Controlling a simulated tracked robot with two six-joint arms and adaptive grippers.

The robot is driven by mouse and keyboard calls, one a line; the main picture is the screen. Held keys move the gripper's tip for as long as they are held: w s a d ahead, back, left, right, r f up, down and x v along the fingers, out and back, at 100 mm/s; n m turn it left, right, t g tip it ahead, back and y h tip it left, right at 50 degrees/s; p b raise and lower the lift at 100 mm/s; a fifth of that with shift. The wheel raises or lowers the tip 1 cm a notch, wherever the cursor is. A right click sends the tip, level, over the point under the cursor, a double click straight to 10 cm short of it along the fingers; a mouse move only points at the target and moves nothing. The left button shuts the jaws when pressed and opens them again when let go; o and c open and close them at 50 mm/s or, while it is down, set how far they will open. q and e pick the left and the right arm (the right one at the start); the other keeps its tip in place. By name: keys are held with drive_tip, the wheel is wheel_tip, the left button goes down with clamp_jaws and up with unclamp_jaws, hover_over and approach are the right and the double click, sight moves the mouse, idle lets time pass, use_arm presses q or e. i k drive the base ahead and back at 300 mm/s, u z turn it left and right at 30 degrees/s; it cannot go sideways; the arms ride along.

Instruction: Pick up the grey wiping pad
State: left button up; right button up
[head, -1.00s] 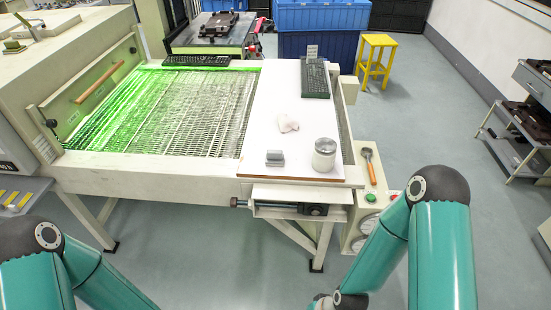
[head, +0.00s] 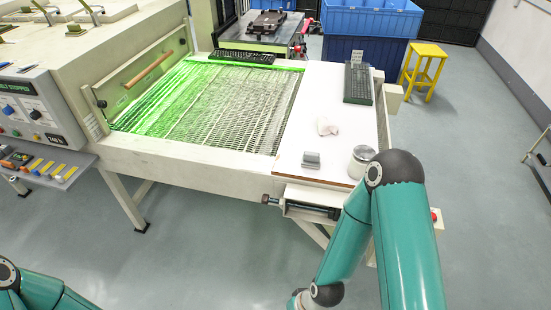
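The grey wiping pad (head: 311,160) is a small grey block lying near the front edge of the white board (head: 295,141) at the right end of the machine. Nothing is touching it from my arms.
A control panel (head: 38,112) stands at left. A yellow stool (head: 424,69) and blue crates (head: 370,48) are behind.

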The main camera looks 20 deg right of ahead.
sight(312, 160)
drive_tip(key=z, duration=0.45)
drive_tip(key=i, duration=0.2)
drive_tip(key=u, duration=2.45)
drive_tip(key=k, duration=1.45)
drive_tip(key=z, duration=1.35)
drive_tip(key=i, duration=1)
drive_tip(key=z, duration=0.1)
